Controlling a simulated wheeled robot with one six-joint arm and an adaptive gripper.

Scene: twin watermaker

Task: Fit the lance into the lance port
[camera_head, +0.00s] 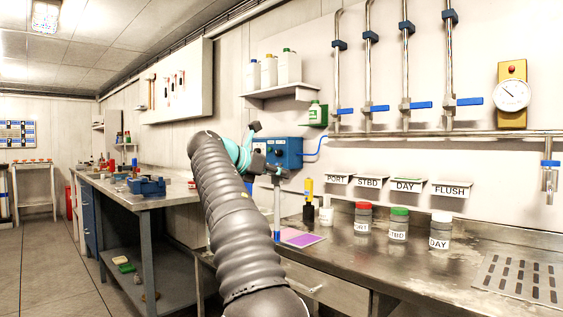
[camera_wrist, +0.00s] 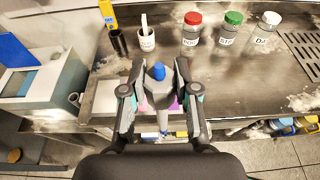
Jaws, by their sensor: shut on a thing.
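My gripper (camera_wrist: 157,88) is shut on a slim grey rod with a blue end (camera_wrist: 158,72), which I take to be the lance. In the head view the lance (camera_head: 277,207) hangs roughly upright below my gripper (camera_head: 267,168), its blue end low, in front of the purple pad. The wrist view shows the blue end between the fingers. I cannot tell for sure which thing is the lance port.
A purple pad (camera_head: 301,239) lies on the steel bench (camera_head: 335,270). Jars with red (camera_head: 363,206), green (camera_head: 399,211) and white (camera_head: 441,217) lids stand to the right. A blue box (camera_head: 285,152) is on the wall.

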